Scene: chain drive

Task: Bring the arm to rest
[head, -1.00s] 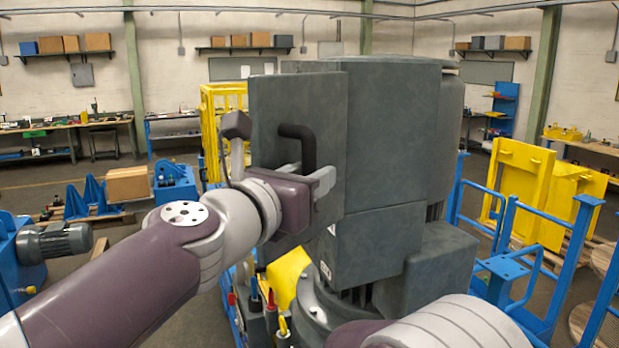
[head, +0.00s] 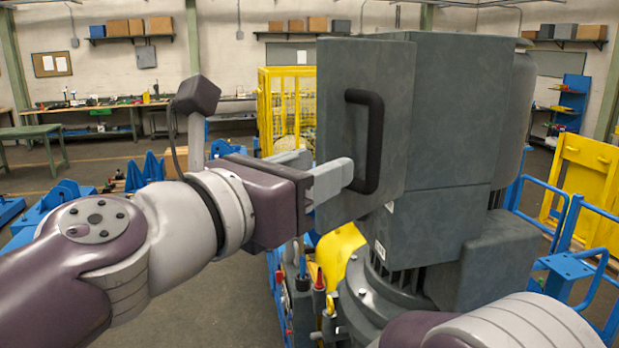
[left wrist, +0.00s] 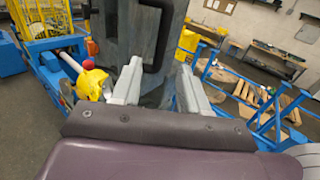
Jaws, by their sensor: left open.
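My left gripper (head: 328,166) is open, with its two pale grey fingers pointing at the grey panel (head: 335,95) of the big machine. A black bar handle (head: 374,130) stands out from this panel. In the head view one fingertip lies close to the handle's lower end. In the left wrist view the handle (left wrist: 158,50) shows beyond and between the open fingertips (left wrist: 160,70), with nothing held between them. A purple and white arm section shows at the lower right of the head view; my right gripper is out of view.
A grey machine housing (head: 455,110) fills the right centre. Blue railings (head: 565,265) and a yellow barrier (head: 580,180) stand at right. A yellow cage (head: 285,95) is behind the panel. Tools with coloured handles (head: 319,280) stand below the gripper. Open floor (head: 200,300) lies at lower left.

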